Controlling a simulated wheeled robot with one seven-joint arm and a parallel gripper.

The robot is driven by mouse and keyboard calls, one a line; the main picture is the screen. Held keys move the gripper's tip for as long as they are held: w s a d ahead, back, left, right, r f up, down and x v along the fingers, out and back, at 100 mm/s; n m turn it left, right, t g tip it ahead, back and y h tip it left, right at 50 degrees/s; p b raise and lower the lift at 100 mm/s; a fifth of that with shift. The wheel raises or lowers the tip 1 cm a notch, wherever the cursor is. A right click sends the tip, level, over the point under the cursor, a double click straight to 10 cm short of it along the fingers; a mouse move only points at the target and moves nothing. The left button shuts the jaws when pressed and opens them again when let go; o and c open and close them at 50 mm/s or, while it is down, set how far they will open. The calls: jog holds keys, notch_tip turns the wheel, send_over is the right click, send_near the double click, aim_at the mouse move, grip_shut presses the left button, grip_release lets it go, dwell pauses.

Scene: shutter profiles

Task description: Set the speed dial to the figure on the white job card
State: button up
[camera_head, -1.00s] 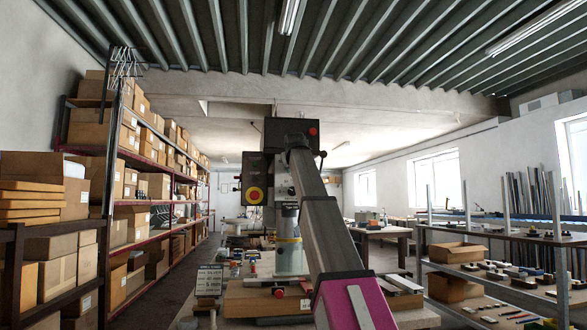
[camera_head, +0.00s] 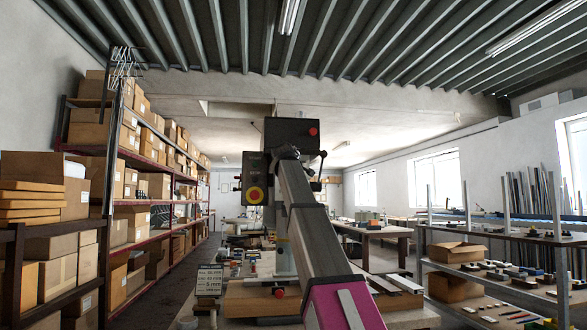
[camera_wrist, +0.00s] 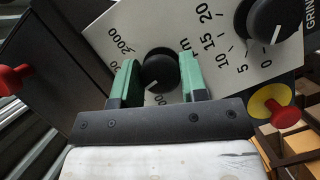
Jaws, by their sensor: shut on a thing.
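In the wrist view the speed dial (camera_wrist: 157,70) is a round black knob with a white pointer mark on a tilted pale panel. Figures are printed around it; "2000" shows at upper left, and others are partly hidden by the fingers. My gripper (camera_wrist: 159,72) has its two green fingers on either side of this knob, shut on it. The pointer mark faces lower left in the picture. In the head view my arm hides the gripper and the dial.
A red button on yellow (camera_wrist: 283,113) and a red knob (camera_wrist: 14,79) flank the fingers. Shelves with boxes (camera_head: 120,185) stand left; a metal rack (camera_head: 500,245) stands right.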

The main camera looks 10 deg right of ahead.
jog(key=shift+f+n+h, duration=0.1)
jog(key=shift+n+h, duration=0.2)
jog(key=shift+n, duration=0.5)
jog(key=shift+t, duration=0.3)
jog(key=o, duration=0.9)
jog(key=v, duration=1)
jog(key=shift+s+a, duration=0.25)
jog(key=shift+s, duration=0.1)
